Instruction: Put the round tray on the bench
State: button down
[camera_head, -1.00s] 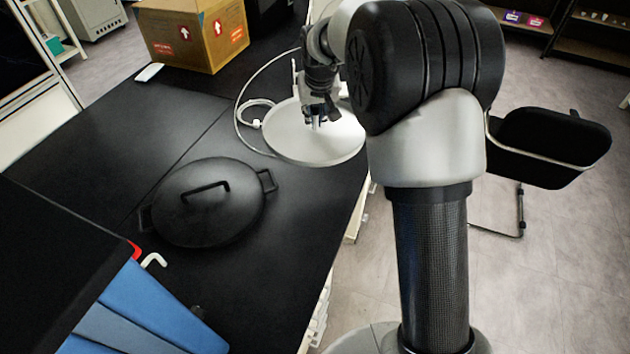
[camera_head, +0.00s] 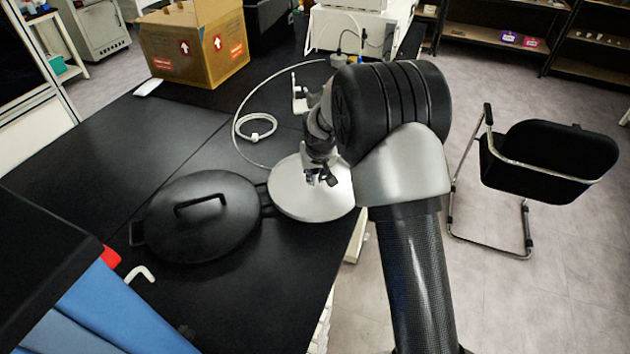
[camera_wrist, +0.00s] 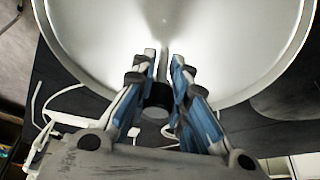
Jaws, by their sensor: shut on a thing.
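The round tray (camera_head: 292,196) is pale, shallow and metallic, with a raised rim. It lies level over the black bench (camera_head: 290,270) near the bench's right edge, just right of the black lidded pan. I cannot tell whether its underside touches the bench. My gripper (camera_head: 318,178) reaches over the tray and is shut on it. In the wrist view the two blue-padded fingers (camera_wrist: 163,62) close near a thin upright part against the tray (camera_wrist: 235,50). The arm hides part of the tray's right side in the head view.
The black lidded pan (camera_head: 202,218) is close beside the tray, its right handle near the rim. A white cable (camera_head: 256,128) coils behind. A cardboard box (camera_head: 195,42) stands at the back. A black chair (camera_head: 550,155) stands on the floor to the right.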

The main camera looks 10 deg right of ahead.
aim_at(315, 179)
jog(key=shift+f, duration=0.9)
jog(key=shift+f+b, duration=0.55)
jog(key=shift+f, duration=0.1)
jog(key=c, duration=1.4)
grip_release()
jog(key=shift+c, duration=0.2)
